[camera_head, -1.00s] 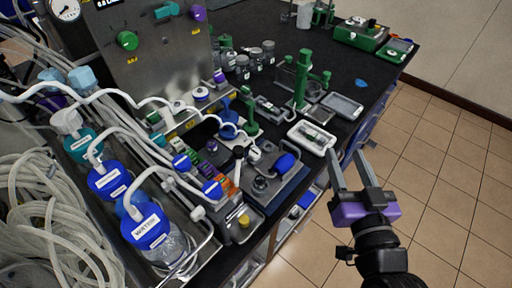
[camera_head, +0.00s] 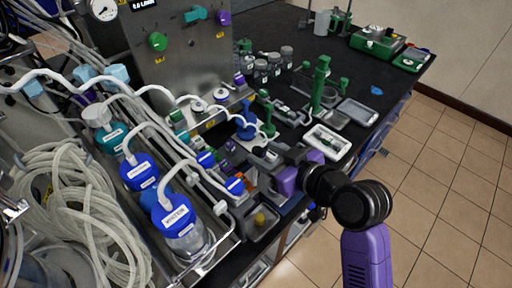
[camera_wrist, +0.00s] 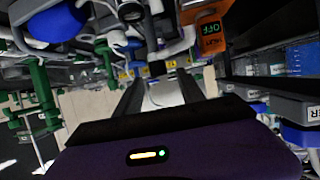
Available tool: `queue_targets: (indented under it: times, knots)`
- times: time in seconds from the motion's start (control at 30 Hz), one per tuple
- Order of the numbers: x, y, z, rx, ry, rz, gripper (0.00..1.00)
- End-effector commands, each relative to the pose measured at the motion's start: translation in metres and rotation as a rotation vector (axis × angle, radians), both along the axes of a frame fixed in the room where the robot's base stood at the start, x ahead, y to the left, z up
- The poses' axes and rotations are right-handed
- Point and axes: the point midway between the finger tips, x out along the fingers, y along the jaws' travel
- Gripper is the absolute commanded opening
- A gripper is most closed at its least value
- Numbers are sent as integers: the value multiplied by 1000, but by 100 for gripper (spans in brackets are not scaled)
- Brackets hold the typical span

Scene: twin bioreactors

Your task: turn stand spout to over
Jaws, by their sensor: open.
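A green upright stand (camera_head: 320,88) with a side arm stands on the black bench, right of the middle in the head view. A smaller green post (camera_head: 267,115) with an arm stands nearer my gripper. I cannot tell for sure which of these carries the spout. Green upright parts also show at the left in the wrist view (camera_wrist: 42,95). My gripper (camera_wrist: 158,78) is open, its two fingers apart, with nothing clearly between them. A pale part shows beyond the fingertips. In the head view, my gripper's purple body hides the bench beneath it, and the fingertips are hard to make out.
Blue-capped bottles (camera_head: 178,222) with white tubing stand left of my gripper. A steel panel (camera_head: 185,60) with knobs rises behind. A pale tray (camera_head: 327,142) lies right of the gripper. An orange display reading OFF (camera_wrist: 211,37) shows in the wrist view. Tiled floor is clear at right.

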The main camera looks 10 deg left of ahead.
Motion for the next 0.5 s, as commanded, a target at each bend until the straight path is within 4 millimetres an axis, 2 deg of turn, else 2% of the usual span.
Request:
queue_targets:
  times: [0.2, 0.5]
  knots:
    - [19, 19, -10, -1, 0, -1, 46]
    - [25, 26, -15, 0, 0, -1, 46]
